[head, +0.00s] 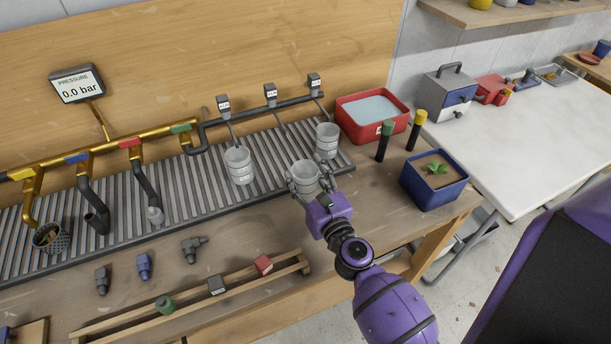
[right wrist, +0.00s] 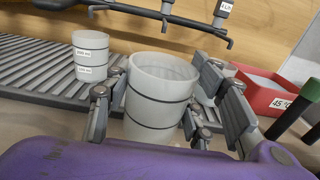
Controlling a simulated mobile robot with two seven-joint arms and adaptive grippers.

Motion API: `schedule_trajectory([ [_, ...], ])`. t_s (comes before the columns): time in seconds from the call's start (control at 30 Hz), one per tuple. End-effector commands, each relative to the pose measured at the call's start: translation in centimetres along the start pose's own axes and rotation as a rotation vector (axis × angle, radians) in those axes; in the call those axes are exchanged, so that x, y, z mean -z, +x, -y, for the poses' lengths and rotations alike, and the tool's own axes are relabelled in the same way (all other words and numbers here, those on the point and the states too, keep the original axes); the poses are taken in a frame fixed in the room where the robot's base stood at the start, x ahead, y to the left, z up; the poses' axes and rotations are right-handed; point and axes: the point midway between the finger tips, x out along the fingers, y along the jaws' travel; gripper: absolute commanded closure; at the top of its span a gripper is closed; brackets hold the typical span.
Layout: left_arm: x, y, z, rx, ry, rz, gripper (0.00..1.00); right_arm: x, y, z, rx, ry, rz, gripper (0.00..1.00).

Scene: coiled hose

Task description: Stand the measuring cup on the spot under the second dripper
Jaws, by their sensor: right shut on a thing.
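My right gripper (head: 309,188) is shut on a pale translucent measuring cup (head: 304,174), which it holds upright at the front edge of the grey slatted rack. The held cup (right wrist: 160,95) shows between the fingers in the right wrist view. The second dripper (head: 279,124) hangs from the dark pipe behind it, and the rack below that dripper looks bare. One more cup (head: 238,165) stands under the first dripper (head: 232,137), and another (head: 327,140) under the third dripper (head: 321,108). The spot itself is not clearly marked. My left gripper is not in view.
A red basin (head: 372,117) of water stands right of the rack. Black posts with green (head: 384,142) and yellow (head: 416,130) tops and a blue planter (head: 434,180) are to the right. Loose fittings (head: 144,266) and a wooden rail (head: 190,301) lie in front.

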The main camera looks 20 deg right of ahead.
Motion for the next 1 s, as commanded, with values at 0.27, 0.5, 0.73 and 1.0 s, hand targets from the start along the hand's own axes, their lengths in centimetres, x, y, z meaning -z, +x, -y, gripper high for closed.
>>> schedule_trajectory([
  [0.27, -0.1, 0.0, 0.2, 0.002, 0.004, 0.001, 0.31, 0.3, 2.1, -0.1, -0.001, 0.000, 0.001, 0.79],
  [0.5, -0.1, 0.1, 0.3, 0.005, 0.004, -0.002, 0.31, 0.6, 4.0, 0.0, 0.000, -0.001, 0.001, 0.79],
  [0.73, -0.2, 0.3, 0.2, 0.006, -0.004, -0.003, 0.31, 1.0, 5.8, -0.1, -0.001, 0.000, 0.000, 0.79],
  [1.0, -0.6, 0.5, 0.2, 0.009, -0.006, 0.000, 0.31, 1.2, 8.0, -0.1, -0.001, -0.001, 0.001, 0.79],
])
